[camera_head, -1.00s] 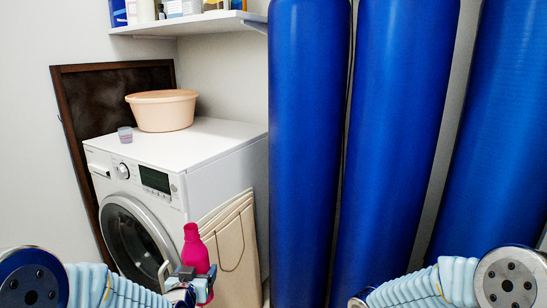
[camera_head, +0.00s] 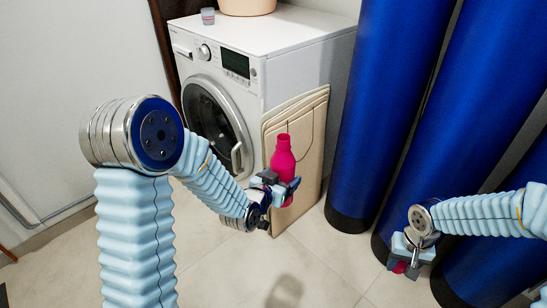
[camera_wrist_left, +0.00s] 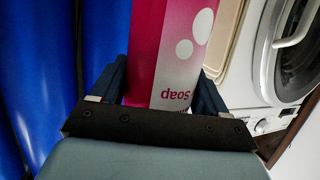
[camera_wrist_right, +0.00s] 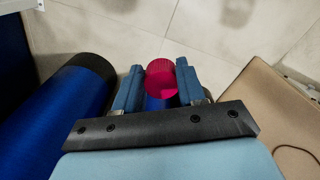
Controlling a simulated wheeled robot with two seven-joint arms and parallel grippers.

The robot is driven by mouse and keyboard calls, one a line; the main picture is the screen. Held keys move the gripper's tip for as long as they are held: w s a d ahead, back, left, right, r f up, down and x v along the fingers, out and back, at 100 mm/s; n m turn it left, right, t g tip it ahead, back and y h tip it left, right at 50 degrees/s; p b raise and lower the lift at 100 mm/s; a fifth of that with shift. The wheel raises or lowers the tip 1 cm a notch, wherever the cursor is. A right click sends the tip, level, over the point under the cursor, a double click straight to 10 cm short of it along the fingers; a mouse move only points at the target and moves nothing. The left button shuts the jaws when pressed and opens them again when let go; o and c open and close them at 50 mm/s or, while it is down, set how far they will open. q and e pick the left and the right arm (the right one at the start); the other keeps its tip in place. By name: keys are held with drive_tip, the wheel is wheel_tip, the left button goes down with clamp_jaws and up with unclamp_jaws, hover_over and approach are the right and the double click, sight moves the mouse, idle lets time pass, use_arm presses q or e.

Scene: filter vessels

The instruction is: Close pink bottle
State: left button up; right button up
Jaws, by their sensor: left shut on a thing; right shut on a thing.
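The pink bottle (camera_head: 283,158) is upright in my left gripper (camera_head: 276,184), which is shut around its body in front of the washing machine. The bottle's neck looks uncapped in the head view. My right gripper (camera_head: 408,258) is low at the right, apart from the bottle, and is shut on a pink cap (camera_head: 399,267). The round cap (camera_wrist_right: 160,78) also shows between the fingertips in the right wrist view.
A white washing machine (camera_head: 262,70) with a cup (camera_head: 208,16) and a peach basin (camera_head: 247,6) on top stands behind the bottle. A beige folded board or bag (camera_head: 297,125) leans on its side. Tall blue cylinders (camera_head: 385,100) stand at the right. The tiled floor (camera_head: 215,262) is clear.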

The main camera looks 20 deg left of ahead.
use_arm(q)
drive_tip(key=s+d+f+m+g+h, duration=0.3)
drive_tip(key=s+d+f+m+h, duration=0.2)
drive_tip(key=d+f, duration=0.4)
drive_tip(key=shift+s+d+f+h, duration=0.25)
drive_tip(key=shift+d+h, duration=0.35)
drive_tip(key=shift+d, duration=0.15)
use_arm(e)
drive_tip(key=w+a+r+n, duration=0.2)
drive_tip(key=a+r+n, duration=0.1)
drive_tip(key=a+r, duration=0.9)
drive_tip(key=w+a+r+n, duration=0.3)
drive_tip(key=a+r, duration=0.8)
drive_tip(key=a, duration=0.1)
drive_tip(key=shift+w+r, duration=0.15)
drive_tip(key=shift+r, duration=0.25)
drive_tip(key=shift+a, duration=0.1)
drive_tip(key=shift+f, duration=2.05)
